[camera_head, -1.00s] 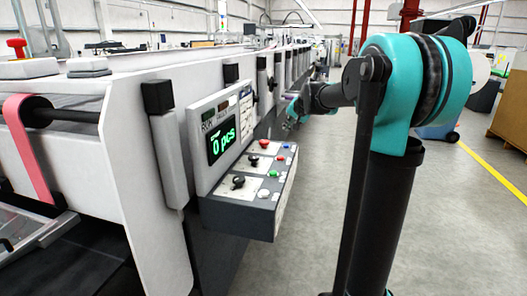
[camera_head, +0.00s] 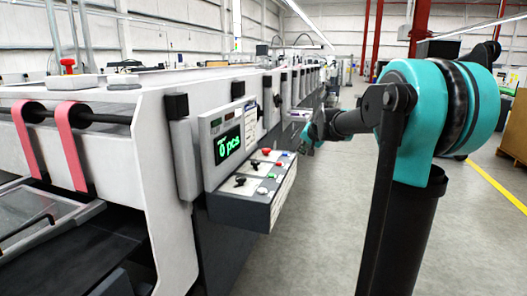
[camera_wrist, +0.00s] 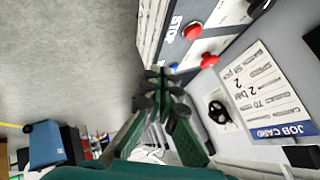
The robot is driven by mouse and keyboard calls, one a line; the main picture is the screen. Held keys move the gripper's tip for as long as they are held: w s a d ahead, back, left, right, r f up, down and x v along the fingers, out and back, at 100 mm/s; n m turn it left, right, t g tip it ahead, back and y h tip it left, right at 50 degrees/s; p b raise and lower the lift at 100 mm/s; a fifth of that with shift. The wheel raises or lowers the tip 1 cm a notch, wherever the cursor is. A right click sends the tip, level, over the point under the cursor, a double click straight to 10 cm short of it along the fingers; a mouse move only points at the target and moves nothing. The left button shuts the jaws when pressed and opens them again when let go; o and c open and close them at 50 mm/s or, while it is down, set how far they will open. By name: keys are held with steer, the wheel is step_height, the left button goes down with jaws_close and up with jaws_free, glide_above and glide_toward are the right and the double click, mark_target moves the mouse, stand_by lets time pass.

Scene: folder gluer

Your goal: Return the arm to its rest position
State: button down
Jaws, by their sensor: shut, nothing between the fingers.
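My arm is teal and black and stands to the right of the machine in the head view. It reaches forward and away, and its far end with my gripper is small there, beside the machine's side. In the wrist view my gripper (camera_wrist: 160,78) has dark green fingers that are shut with nothing between them. The control panel (camera_head: 255,190) has a display reading "0 pcs", a red button and knobs. In the wrist view the panel (camera_wrist: 240,40) lies to the upper right of the fingertips, with a red stop button (camera_wrist: 209,60). The fingertips appear apart from it.
The long folder gluer (camera_head: 140,110) fills the left, with pink belts (camera_head: 72,145) at its near end. Open grey floor (camera_head: 330,230) lies right of it. A job card (camera_wrist: 265,95) shows beside the panel. A cardboard-coloured box (camera_head: 515,130) stands at the far right.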

steer(key=s+d+f+n+g+h, duration=0.1)
steer(key=s+f, duration=0.7)
steer(key=s, duration=0.5)
steer(key=s+d+f+n+g+h, duration=0.1)
steer(key=s+f+n+g, duration=0.1)
steer(key=s+f, duration=0.7)
steer(key=s+d+f+n+g, duration=0.1)
steer(key=s+f+n, duration=0.1)
steer(key=s+f, duration=0.7)
steer(key=s, duration=0.8)
steer(key=shift+s+d+h, duration=0.15)
steer(key=shift+d+h, duration=0.25)
steer(key=shift+a, duration=0.1)
